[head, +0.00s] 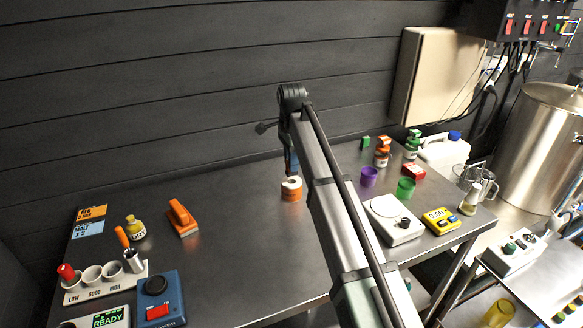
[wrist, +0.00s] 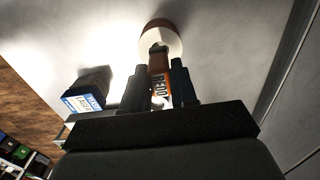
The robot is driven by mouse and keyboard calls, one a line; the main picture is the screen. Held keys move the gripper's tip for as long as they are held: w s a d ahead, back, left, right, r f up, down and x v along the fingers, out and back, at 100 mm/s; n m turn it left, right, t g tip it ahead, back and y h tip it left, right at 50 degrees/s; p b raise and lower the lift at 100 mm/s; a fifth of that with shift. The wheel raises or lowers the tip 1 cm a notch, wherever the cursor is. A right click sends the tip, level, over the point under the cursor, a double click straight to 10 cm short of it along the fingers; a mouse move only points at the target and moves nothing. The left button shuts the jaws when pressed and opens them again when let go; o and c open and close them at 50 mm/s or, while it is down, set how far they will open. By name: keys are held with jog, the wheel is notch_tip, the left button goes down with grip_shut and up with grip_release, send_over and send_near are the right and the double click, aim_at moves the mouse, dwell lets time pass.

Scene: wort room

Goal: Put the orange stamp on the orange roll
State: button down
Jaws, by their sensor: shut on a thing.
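The orange roll (head: 291,194), a short cylinder with a white top, stands on the metal table below my gripper (head: 291,167). In the wrist view a round pale and orange thing (wrist: 161,28), which looks like the roll, lies beyond the fingertips. My gripper (wrist: 160,76) is shut on a small orange piece with a lettered white label, which looks like the orange stamp (wrist: 159,62). The stamp's far end overlaps the round thing in the picture; I cannot tell whether they touch. In the head view my arm and gripper hide the stamp.
An orange block with a handle (head: 181,218) lies to the left, near a yellow jar (head: 135,229) and a white cup rack (head: 104,284). A purple cup (head: 369,177), a green cup (head: 405,189) and a white scale (head: 393,221) stand to the right.

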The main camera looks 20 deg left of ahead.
jog(key=shift+f, duration=1.25)
jog(key=shift+f, duration=0.15)
jog(key=c, duration=0.9)
grip_release()
notch_tip(320, 180, up, 12)
jog(key=shift+r, duration=0.2)
